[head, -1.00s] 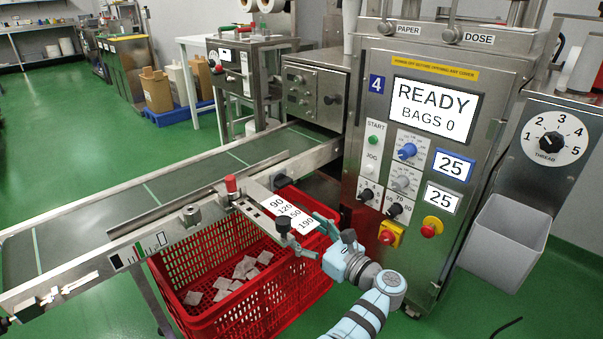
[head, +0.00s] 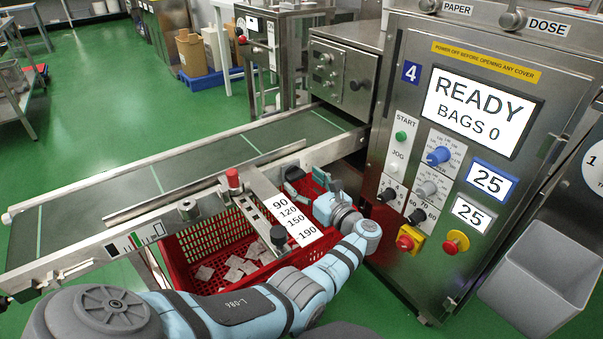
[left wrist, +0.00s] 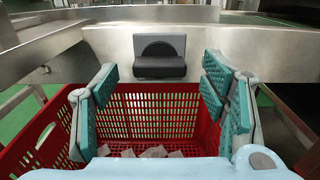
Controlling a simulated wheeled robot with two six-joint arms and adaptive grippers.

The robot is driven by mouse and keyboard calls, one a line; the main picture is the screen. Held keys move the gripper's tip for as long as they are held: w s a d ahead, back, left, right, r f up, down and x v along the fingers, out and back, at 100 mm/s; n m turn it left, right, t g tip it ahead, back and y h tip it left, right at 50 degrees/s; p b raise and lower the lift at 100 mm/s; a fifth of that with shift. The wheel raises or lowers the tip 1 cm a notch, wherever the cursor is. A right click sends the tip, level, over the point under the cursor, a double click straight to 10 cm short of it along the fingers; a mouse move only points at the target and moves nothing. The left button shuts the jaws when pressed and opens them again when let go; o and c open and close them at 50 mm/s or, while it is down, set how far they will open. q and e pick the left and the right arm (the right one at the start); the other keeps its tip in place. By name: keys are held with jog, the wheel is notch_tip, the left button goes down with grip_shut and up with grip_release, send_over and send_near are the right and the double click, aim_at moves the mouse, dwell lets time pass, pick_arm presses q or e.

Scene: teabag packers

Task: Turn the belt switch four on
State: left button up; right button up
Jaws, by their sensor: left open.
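A dark grey block-shaped switch (left wrist: 160,57) with a rounded recess is fixed to the steel side of the conveyor in the left wrist view. In the head view a small dark part, likely this switch (head: 294,173), shows on the belt's side rail just behind my left gripper. My left gripper (head: 307,186) is open and empty, facing the rail above the red crate. In the left wrist view its teal finger pads (left wrist: 160,88) stand wide apart on either side of and below the switch, not touching it. My right gripper is not in view.
The red crate (head: 190,284) with several teabags stands under the belt (head: 150,178). A numbered plate (head: 292,222) and red-capped post stick out left of the gripper. Machine 4 (head: 402,72), reading READY, BAGS 0, stands right. A grey bin (head: 545,275) is far right.

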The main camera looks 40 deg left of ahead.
pick_arm(q)
jog(key=shift+x, duration=0.85)
jog(key=c, duration=1.1)
jog(key=shift+c, duration=0.2)
